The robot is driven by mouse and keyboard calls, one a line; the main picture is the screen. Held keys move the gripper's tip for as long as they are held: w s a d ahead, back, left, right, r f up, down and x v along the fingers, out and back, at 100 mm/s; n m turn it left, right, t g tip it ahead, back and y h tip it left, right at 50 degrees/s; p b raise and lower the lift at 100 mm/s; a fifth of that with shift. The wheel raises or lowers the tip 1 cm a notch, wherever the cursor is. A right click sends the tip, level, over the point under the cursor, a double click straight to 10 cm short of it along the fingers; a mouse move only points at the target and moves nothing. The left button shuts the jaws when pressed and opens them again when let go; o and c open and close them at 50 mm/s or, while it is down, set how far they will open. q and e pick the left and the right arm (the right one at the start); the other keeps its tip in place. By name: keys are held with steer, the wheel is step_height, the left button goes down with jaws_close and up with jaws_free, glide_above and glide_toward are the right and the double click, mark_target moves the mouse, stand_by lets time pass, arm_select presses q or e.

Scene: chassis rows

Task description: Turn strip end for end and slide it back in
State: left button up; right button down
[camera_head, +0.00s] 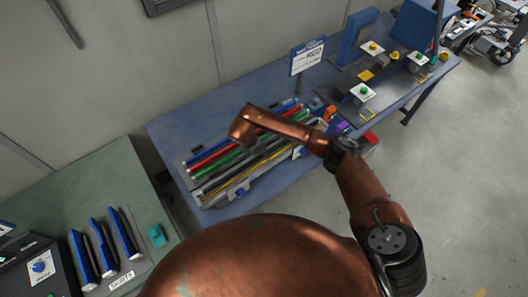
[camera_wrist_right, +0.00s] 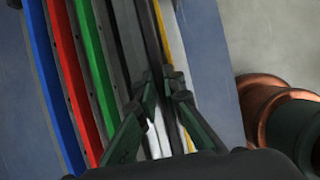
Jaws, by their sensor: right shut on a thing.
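A rack of long parallel strips (camera_head: 204,197) lies on the blue bench, with blue (camera_wrist_right: 45,85), red (camera_wrist_right: 72,80), green (camera_wrist_right: 92,65), dark and yellow strips side by side. My right gripper (camera_wrist_right: 163,84) points down over the rack in the right wrist view. Its fingertips are closed about a dark strip (camera_wrist_right: 151,40) between the green and yellow ones. That strip lies in line with its neighbours; I cannot tell whether it is raised. In the head view my right arm hides the gripper and part of the rack. My left gripper is out of view.
A sign (camera_head: 307,57) stands behind the rack. Small coloured blocks (camera_head: 340,126) sit at its right end. Farther right are plates with knobs (camera_head: 362,92) and a blue stand (camera_head: 352,38). A green table (camera_head: 85,185) with blue-edged holders is at left.

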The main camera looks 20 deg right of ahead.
steer(key=shift+f+b, duration=0.3)
steer(key=shift+f, duration=0.05)
steer(key=c, duration=2)
jaws_free()
steer(key=shift+o, duration=0.2)
steer(key=v, duration=1.2)
